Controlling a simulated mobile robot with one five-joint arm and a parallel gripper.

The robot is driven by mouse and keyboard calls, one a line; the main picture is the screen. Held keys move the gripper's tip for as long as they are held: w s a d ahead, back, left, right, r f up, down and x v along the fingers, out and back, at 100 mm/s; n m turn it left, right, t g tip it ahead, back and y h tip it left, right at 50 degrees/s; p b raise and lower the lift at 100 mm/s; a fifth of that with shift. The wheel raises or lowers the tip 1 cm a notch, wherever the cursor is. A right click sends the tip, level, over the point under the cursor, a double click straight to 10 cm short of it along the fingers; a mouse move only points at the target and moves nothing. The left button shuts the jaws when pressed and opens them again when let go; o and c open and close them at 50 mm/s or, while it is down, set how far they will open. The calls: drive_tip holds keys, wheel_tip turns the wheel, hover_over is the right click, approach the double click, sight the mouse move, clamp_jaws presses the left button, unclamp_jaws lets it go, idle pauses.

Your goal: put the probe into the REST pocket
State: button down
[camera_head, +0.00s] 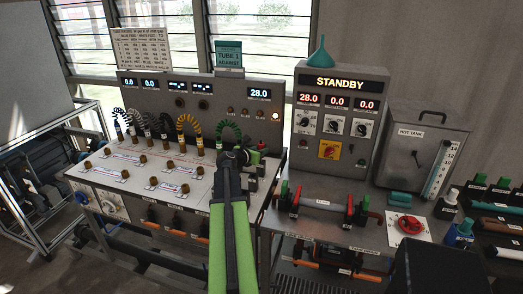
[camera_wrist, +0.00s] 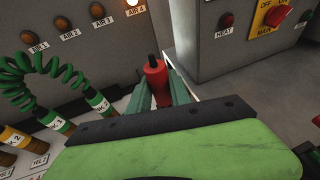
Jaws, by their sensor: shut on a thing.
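My gripper (camera_wrist: 166,92) is shut on a red, roughly cylindrical thing with a dark tip, which I take to be the probe (camera_wrist: 156,82). It points up and away between the greenish fingers in the wrist view. In the head view my gripper (camera_head: 243,157) is at the right end of the hose bench, below the green coiled hose (camera_head: 228,128). The probe's lower part is hidden by my gripper. I cannot make out a REST label or its pocket in either view; small dark fittings beside my gripper are partly covered.
The AIR panel (camera_head: 200,98) stands behind the bench, one lamp (camera_head: 275,116) lit. The STANDBY cabinet (camera_head: 335,120) rises to the right, with a gap between them. Brass posts stand at left.

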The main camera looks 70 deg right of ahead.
drive_tip(key=c, duration=1.1)
unclamp_jaws()
drive_tip(key=a+r+p, duration=0.1)
drive_tip(key=r+p, duration=0.1)
drive_tip(key=a+r+p, duration=0.3)
drive_tip(key=shift+w+r+p, duration=0.35)
drive_tip(key=shift+a, duration=0.1)
